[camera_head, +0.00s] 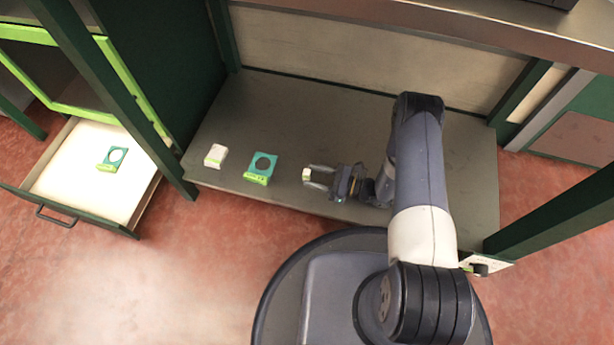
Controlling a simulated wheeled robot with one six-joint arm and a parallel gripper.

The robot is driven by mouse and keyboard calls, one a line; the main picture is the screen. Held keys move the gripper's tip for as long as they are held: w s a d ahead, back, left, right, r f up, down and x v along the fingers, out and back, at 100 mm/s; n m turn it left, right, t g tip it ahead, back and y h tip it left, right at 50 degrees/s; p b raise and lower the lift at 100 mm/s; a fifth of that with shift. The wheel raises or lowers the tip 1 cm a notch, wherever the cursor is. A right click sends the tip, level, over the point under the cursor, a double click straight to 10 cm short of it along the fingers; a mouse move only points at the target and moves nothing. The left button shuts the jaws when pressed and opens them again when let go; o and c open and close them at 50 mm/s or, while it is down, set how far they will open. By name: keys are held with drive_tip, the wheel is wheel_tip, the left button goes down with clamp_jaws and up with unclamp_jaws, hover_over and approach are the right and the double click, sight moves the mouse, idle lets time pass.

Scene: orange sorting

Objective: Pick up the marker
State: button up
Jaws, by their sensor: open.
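No thing that I can clearly tell as a marker shows. My gripper (314,177) is open low over the grey shelf (300,110), its fingers pointing left. A small pale block (306,175) shows at the fingertips, between or just beyond them. It is too small to tell what it is, or whether the fingers touch it. Left of my gripper, a teal and green holder with a round hole (262,166) lies on the shelf.
An open drawer (75,183) at the left holds another teal and green piece with a round hole (113,158). Dark green posts (105,85) stand at the shelf's sides, and an upper ledge (450,30) runs above. The shelf's back left is clear.

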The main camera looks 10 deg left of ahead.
sight(310, 175)
drive_tip(key=shift+w+a+b, duration=0.2)
drive_tip(key=shift+a+b, duration=0.1)
drive_tip(key=shift+a, duration=0.85)
drive_tip(key=shift+w+a+b, duration=0.2)
drive_tip(key=shift+a+b, duration=0.1)
drive_tip(key=shift+a, duration=0.85)
drive_tip(key=shift+c, duration=0.5)
clamp_jaws()
